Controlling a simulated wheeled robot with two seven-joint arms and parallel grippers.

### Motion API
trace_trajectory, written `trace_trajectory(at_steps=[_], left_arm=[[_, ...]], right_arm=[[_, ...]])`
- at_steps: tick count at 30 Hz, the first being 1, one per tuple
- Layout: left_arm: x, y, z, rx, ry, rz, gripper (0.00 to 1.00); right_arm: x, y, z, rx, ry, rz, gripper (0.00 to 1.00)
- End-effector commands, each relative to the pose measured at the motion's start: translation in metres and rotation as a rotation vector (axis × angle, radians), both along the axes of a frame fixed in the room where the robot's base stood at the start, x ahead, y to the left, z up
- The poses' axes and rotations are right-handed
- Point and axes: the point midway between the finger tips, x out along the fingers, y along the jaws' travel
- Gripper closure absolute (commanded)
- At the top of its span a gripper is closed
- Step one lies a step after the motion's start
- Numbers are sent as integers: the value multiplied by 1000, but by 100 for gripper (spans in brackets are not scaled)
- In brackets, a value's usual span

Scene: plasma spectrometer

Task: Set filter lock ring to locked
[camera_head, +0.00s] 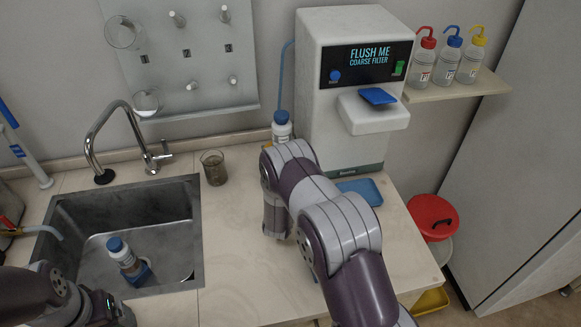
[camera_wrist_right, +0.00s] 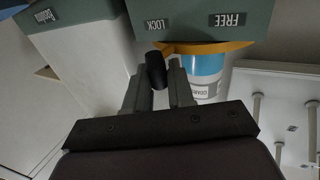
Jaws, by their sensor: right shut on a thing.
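The filter lock ring (camera_wrist_right: 225,46) is an orange ring under a green housing in the right wrist view. Its black handle (camera_wrist_right: 156,70) stands out beside the LOCK label (camera_wrist_right: 155,25); the FREE label (camera_wrist_right: 228,20) is farther right. My right gripper (camera_wrist_right: 160,88) is shut on the black handle.
The white machine (camera_head: 350,85) reads "FLUSH ME COARSE FILTER". A blue tray (camera_head: 362,190) lies at its base.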

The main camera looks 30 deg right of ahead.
Motion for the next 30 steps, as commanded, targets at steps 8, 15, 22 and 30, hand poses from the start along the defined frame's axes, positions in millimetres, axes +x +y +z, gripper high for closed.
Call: trace_trajectory(at_steps=[8, 15, 22, 30], left_arm=[[0, 0, -7, 0, 0, 0, 14], [0, 0, -7, 0, 0, 0, 14], [0, 0, -7, 0, 0, 0, 14], [0, 0, -7, 0, 0, 0, 14]], right_arm=[[1, -9, 1, -2, -6, -9, 100], [2, -11, 2, -3, -5, -9, 100], [2, -11, 2, -3, -5, -10, 100], [1, -11, 1, -3, -4, -10, 59]])
